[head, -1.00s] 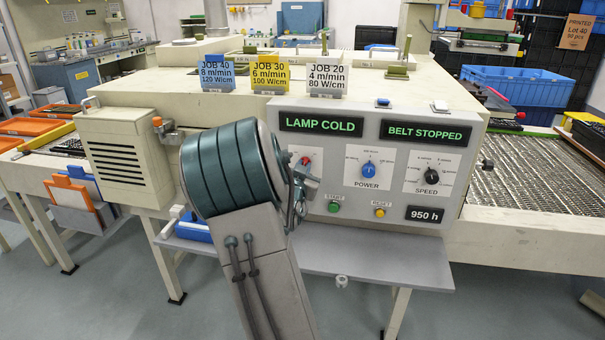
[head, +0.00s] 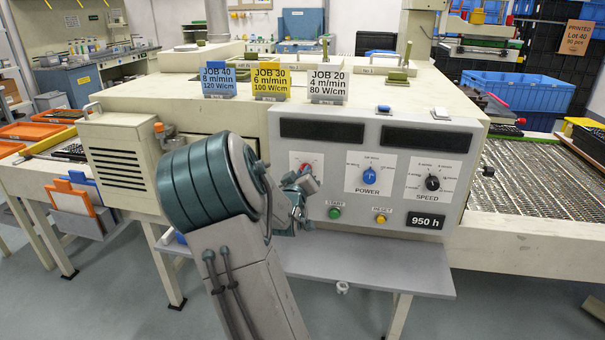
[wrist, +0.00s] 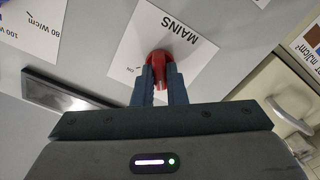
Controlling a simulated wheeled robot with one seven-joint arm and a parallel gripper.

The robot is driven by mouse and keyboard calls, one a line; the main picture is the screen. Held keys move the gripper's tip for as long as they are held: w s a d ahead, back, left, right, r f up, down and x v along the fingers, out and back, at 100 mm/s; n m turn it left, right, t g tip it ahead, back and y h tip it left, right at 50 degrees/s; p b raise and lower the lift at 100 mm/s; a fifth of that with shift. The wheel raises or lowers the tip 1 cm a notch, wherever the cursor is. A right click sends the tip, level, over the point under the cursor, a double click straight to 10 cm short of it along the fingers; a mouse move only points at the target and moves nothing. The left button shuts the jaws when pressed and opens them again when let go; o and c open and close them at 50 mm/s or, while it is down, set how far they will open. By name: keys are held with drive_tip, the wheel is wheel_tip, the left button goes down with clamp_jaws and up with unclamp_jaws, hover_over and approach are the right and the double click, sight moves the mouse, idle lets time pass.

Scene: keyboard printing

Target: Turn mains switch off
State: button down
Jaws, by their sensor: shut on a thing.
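The red mains switch (wrist: 160,62) sits on a white plate marked MAINS (wrist: 190,35) in the wrist view. My gripper (wrist: 159,76) is shut on the switch, a finger on either side of it. In the head view the switch (head: 306,165) shows at the left of the grey control panel (head: 400,140), with my gripper (head: 310,182) at it and partly covering its plate. Both panel displays, the left one (head: 322,130) and the right one (head: 426,140), are dark. The exact angle of the switch is hard to read.
The POWER knob (head: 369,176) and SPEED knob (head: 432,183) are to the right. The green START button (head: 335,213) and yellow RESET button (head: 381,219) are below. A grey shelf (head: 370,272) juts out under the panel. Job cards (head: 327,86) stand on top.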

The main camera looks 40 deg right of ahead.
drive_tip(key=shift+f+n, duration=0.15)
drive_tip(key=shift+n, duration=0.75)
drive_tip(key=c, duration=1.5)
unclamp_jaws()
drive_tip(key=shift+o, duration=0.2)
drive_tip(key=p+v, duration=0.1)
drive_tip(key=v, duration=1.3)
